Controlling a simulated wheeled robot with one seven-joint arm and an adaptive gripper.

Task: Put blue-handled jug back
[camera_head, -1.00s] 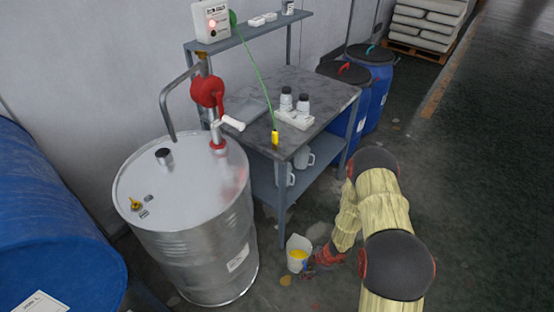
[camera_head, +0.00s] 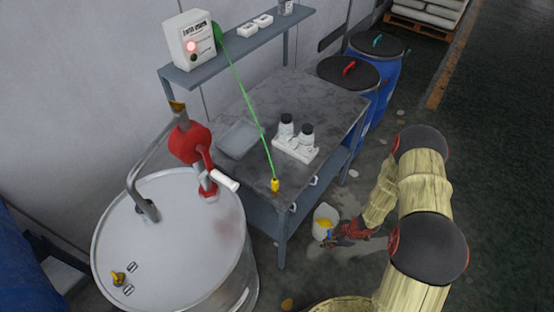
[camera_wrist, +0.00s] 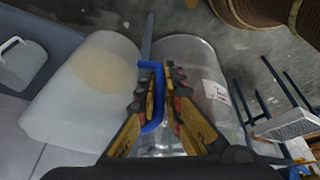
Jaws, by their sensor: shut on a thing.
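The blue-handled jug (camera_head: 324,222) is a whitish translucent jug with yellow stuff inside, held beside the workbench, low near its lower shelf. In the wrist view the jug (camera_wrist: 75,95) fills the left side, and its blue handle (camera_wrist: 150,97) lies between my fingers. My gripper (camera_head: 333,236) is shut on that handle; its fingertips also show in the wrist view (camera_wrist: 160,88). Another whitish jug (camera_wrist: 22,62) stands on the bench's lower shelf (camera_head: 262,208) at the left of the wrist view. The jugs on that shelf are mostly hidden in the head view.
A steel drum (camera_head: 170,230) with a red hand pump (camera_head: 190,145) stands left of the workbench. A green cable with a yellow clip (camera_head: 275,185) hangs across the bench top. Blue barrels (camera_head: 384,75) stand behind. Open floor lies to the right.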

